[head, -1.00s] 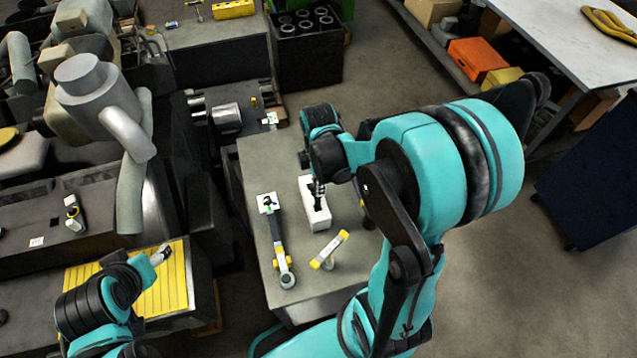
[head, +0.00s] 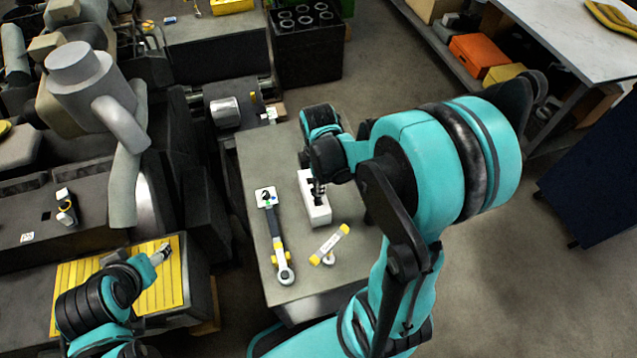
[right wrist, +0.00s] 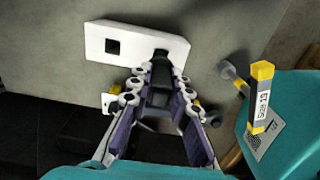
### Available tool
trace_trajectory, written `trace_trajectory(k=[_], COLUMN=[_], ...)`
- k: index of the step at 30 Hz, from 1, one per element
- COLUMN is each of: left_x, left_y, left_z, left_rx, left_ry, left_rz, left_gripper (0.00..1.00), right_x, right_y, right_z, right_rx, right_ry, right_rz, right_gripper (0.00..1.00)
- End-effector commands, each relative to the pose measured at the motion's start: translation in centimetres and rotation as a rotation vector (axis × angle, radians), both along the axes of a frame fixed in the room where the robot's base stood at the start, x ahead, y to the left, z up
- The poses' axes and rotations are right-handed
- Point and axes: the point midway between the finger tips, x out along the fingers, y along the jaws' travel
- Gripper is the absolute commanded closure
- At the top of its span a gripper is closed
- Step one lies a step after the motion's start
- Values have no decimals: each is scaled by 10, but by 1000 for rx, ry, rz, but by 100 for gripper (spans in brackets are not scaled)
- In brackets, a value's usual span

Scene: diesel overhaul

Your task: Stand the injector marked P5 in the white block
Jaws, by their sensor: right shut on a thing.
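The white block (head: 319,213) stands on the grey bench top. In the right wrist view the white block (right wrist: 135,37) has an empty square hole (right wrist: 112,46) on the left. My right gripper (head: 318,186) is over the block. It is shut on a dark injector (right wrist: 159,82), whose far end meets the block at its right-hand hole. I cannot tell how deep it sits, and no P5 mark is readable. My left gripper (head: 161,254) is at the lower left, away from the block, above a yellow slatted surface; its fingers are too small to judge.
On the grey bench top (head: 258,160), a long wrench-like tool (head: 275,235) lies left of the block. A yellow-ended tool (head: 331,243) labelled Size 19 is in front of it. Engine parts (head: 90,80) crowd the left. The floor (head: 500,270) is open at right.

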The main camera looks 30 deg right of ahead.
Motion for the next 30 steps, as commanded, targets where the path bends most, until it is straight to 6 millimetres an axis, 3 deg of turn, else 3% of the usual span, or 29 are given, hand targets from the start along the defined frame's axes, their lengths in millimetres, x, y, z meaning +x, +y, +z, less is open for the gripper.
trace_trajectory(k=[30], left_x=[0], left_y=[0], left_z=[-34], left_rx=[0], left_ry=[0], left_rz=[0], left_gripper=[37], right_x=[0], right_y=[0], right_z=[-37], right_rx=[0], right_ry=[0], right_rz=[0], right_gripper=[100])
